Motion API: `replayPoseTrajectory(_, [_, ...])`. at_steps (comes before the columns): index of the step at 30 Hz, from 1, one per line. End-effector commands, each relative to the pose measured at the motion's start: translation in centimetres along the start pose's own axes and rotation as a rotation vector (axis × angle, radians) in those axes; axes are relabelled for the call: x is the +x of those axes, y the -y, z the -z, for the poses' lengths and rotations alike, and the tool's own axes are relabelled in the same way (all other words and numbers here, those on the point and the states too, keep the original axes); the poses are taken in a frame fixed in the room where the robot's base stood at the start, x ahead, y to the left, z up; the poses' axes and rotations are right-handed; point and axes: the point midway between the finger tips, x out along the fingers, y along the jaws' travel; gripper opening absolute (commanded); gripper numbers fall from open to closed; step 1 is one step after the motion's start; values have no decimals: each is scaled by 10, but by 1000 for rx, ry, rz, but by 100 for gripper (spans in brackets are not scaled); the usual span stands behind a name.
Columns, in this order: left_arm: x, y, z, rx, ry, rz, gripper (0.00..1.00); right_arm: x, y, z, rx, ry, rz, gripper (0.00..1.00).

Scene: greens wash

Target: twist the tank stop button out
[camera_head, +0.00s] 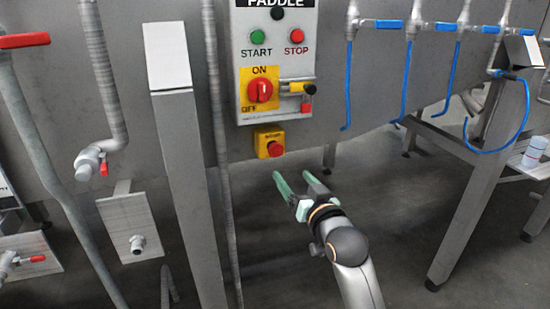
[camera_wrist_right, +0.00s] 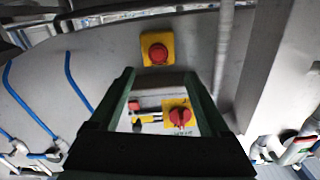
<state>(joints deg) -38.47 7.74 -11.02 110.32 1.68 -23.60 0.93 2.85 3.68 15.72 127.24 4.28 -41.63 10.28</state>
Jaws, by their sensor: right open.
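The tank stop button is a red mushroom button (camera_head: 275,149) on a small yellow box (camera_head: 264,136) under the paddle control panel. In the right wrist view the red button (camera_wrist_right: 157,53) shows on its yellow box, just past the fingertips. My right gripper (camera_head: 292,177), with green fingers, is open and empty. In the head view it is below and slightly right of the button, apart from it. In the right wrist view the open fingers (camera_wrist_right: 159,75) frame the panel's rotary switch. My left gripper is not in view.
The panel (camera_head: 277,25) above carries a green start button (camera_head: 258,37), a red stop button (camera_head: 297,36) and a red rotary switch (camera_head: 260,91) on yellow. A padlock-like yellow and red piece sits beside it. A vertical pipe (camera_head: 217,120) and steel leg (camera_head: 185,180) stand left. Blue hoses hang right.

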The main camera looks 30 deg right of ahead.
Motion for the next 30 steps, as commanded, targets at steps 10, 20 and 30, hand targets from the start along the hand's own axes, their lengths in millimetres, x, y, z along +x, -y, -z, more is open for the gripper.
replayPoseTrajectory(10, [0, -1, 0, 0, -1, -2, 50, 22, -2, 8, 10, -15, -5, 80])
replayPoseTrajectory(20, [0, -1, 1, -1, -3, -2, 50, 80, -2, 8, 9, -14, -4, 80])
replayPoseTrajectory(30, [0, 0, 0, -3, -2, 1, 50, 119, -3, 8, 8, -14, -4, 80])
